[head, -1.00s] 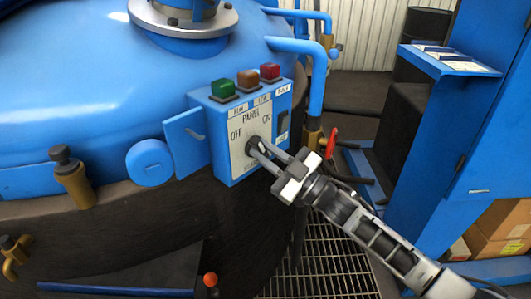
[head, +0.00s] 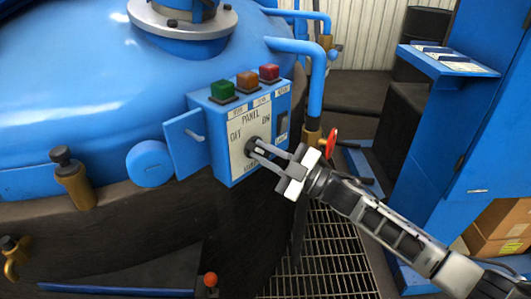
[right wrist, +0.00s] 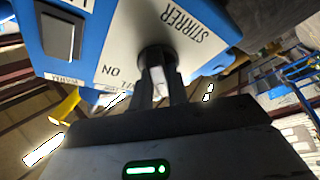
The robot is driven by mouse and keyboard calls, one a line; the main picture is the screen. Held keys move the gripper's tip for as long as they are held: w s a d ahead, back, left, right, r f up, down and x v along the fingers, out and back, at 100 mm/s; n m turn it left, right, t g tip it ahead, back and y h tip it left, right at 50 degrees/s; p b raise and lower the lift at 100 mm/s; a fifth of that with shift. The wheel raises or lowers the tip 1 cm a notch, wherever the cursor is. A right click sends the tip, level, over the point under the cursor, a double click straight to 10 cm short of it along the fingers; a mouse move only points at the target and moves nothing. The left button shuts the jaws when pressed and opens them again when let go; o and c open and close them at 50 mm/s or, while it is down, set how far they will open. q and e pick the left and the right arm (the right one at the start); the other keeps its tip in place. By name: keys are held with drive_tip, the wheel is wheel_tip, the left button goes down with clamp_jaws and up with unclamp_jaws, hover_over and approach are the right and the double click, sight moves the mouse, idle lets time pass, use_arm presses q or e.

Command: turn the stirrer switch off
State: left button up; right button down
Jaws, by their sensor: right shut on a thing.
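The blue control box (head: 222,150) on the furnace's side has a white panel plate marked OFF at left and ON at right. The stirrer switch (head: 251,147) is a dark round knob in the middle of that plate. My right gripper (head: 261,150) is shut on the knob, its fingers reaching in from the lower right. In the right wrist view the knob (right wrist: 156,58) sits between the fingertips (right wrist: 158,82), near the words STIRRER and ON. The fingers partly hide it, and I cannot tell which mark it points at. My left gripper is not in view.
Green (head: 222,90), brown (head: 247,79) and red (head: 269,73) buttons top the box. A dark rocker switch (head: 282,124) is on its right side, and an open blue cover (head: 186,143) at its left. A red valve handle (head: 331,142) stands close right of the gripper.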

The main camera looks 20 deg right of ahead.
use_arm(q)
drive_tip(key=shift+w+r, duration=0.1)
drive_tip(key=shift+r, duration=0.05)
use_arm(e)
drive_tip(key=c, duration=1.4)
unclamp_jaws()
drive_tip(key=shift+o, duration=0.2)
use_arm(q)
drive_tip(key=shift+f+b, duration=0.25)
drive_tip(key=shift+b, duration=0.25)
use_arm(e)
drive_tip(key=v, duration=1.6)
